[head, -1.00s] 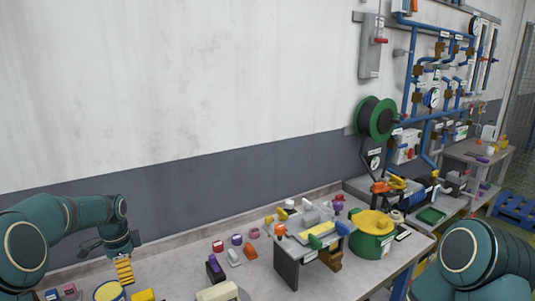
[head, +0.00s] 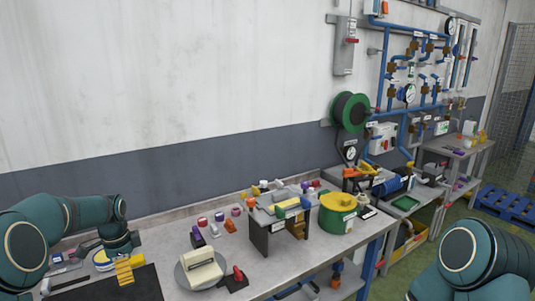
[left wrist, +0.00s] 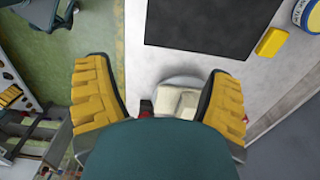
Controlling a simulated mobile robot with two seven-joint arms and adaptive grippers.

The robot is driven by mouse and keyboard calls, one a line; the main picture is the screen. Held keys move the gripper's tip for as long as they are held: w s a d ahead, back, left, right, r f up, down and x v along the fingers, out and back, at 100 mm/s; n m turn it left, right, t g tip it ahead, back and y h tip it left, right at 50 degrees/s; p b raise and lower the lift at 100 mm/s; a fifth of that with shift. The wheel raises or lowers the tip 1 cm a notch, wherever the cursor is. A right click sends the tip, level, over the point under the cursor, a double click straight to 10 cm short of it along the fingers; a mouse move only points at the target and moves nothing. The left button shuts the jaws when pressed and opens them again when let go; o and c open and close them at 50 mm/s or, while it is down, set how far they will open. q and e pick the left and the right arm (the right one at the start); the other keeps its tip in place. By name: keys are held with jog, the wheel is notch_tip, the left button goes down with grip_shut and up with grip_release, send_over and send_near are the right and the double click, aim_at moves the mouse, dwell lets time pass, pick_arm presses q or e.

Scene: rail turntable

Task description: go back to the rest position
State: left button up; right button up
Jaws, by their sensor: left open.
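My left gripper (head: 124,270) hangs at the lower left in the head view, with its yellow ridged finger pads over the near part of the bench (head: 150,237). In the left wrist view the two pads of my left gripper (left wrist: 158,100) stand wide apart with nothing gripped between them. A cream block on a round grey turntable (head: 182,277) is to the right of the gripper; the turntable shows partly behind the fingers in the left wrist view (left wrist: 175,80). My right arm shows at the lower right, but its gripper is out of view.
A dark mat (head: 130,287) lies under the left gripper. A small raised stand (head: 262,240), a yellow-and-green round device (head: 337,214) and several small colored parts are farther right. Blue pipes (head: 393,70) run on the wall.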

pick_arm(q)
jog(key=s+d+f+n+t+h+b, duration=0.1)
jog(key=s+d+f+n+b, duration=0.25)
jog(key=d+f, duration=0.65)
jog(key=s+d+f+n+h+b, duration=0.2)
jog(key=s+d+f, duration=0.2)
jog(key=d+f, duration=0.5)
jog(key=s+d+f+n+b, duration=0.2)
jog(key=s+d+f+n, duration=0.2)
jog(key=s, duration=0.5)
jog(key=s+d+f+n+b, duration=0.2)
jog(key=s+d+f+n, duration=0.2)
jog(key=s+f, duration=0.5)
jog(key=shift+d+t+h+b, duration=0.3)
jog(key=shift+d+t+h, duration=0.1)
jog(key=shift+d, duration=0.55)
pick_arm(e)
notch_tip(320, 180, down, 11)
jog(key=shift+s+a, duration=0.25)
jog(key=shift+s, duration=0.2)
